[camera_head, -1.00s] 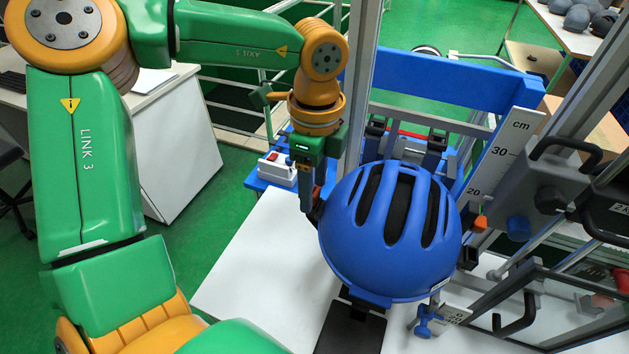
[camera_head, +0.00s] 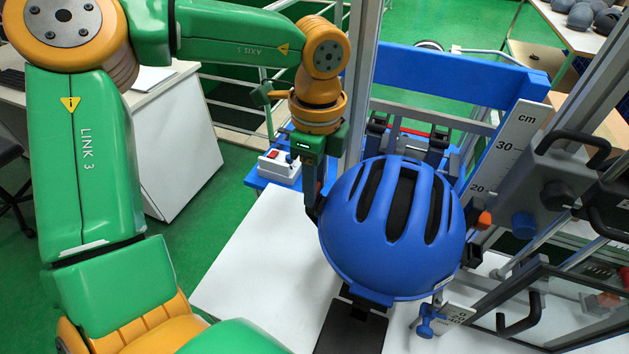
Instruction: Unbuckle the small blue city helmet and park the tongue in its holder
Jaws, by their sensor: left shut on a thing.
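The blue city helmet (camera_head: 392,228) with dark vent slots sits in the drop tower frame, in the middle right of the head view. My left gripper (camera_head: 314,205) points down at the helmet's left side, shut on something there. The helmet and the fingers hide what it holds. The buckle, its tongue and the strap cannot be made out, and I cannot pick out the tongue holder. My right gripper does not show.
A cm scale (camera_head: 505,150) and metal posts stand right of the helmet. A clear panel with a black handle (camera_head: 519,314) is at lower right. A control box with a red button (camera_head: 281,166) is behind my left gripper. The white plate (camera_head: 262,270) is bare at left.

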